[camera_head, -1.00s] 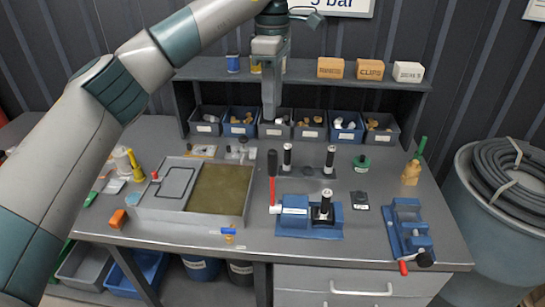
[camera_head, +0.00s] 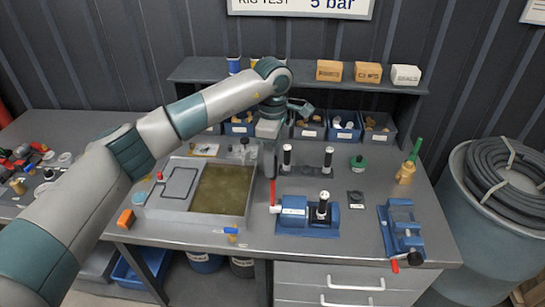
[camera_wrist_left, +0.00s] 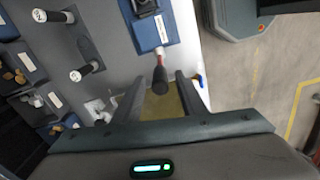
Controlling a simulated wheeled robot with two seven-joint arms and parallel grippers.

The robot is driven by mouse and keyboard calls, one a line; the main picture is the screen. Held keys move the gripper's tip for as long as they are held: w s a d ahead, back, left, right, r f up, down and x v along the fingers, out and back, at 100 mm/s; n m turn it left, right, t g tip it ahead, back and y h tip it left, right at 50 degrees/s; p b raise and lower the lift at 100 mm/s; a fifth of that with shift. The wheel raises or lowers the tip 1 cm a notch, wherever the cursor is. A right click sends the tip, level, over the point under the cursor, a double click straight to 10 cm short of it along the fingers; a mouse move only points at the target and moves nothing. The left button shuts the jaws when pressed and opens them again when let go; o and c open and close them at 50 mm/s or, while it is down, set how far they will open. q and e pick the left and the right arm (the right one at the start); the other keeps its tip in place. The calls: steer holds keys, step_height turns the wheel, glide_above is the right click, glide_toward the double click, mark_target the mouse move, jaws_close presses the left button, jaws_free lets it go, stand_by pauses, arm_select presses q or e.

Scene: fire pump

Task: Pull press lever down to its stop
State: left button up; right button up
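The press lever (camera_head: 272,191) is a red rod with a black grip. It stands upright at the left end of the blue press (camera_head: 307,214) on the bench. My left gripper (camera_head: 270,160) is at the lever's top and hides the black grip in the head view. In the left wrist view, the black grip (camera_wrist_left: 160,80) shows between the tips of the left gripper's two fingers (camera_wrist_left: 160,92). The fingers are spread, with a gap on each side of the grip. My right gripper is not in view.
Two black posts with white caps (camera_head: 287,158) stand behind the press. A metal tray (camera_head: 247,205) lies to its left and a blue vise (camera_head: 402,230) to its right. Blue bins (camera_head: 345,128) line the back under a shelf (camera_head: 300,80).

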arm_select(q)
steer(key=shift+f, duration=0.6)
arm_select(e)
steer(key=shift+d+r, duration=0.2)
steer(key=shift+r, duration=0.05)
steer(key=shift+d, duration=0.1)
arm_select(q)
steer(key=shift+c, duration=0.7)
jaws_close()
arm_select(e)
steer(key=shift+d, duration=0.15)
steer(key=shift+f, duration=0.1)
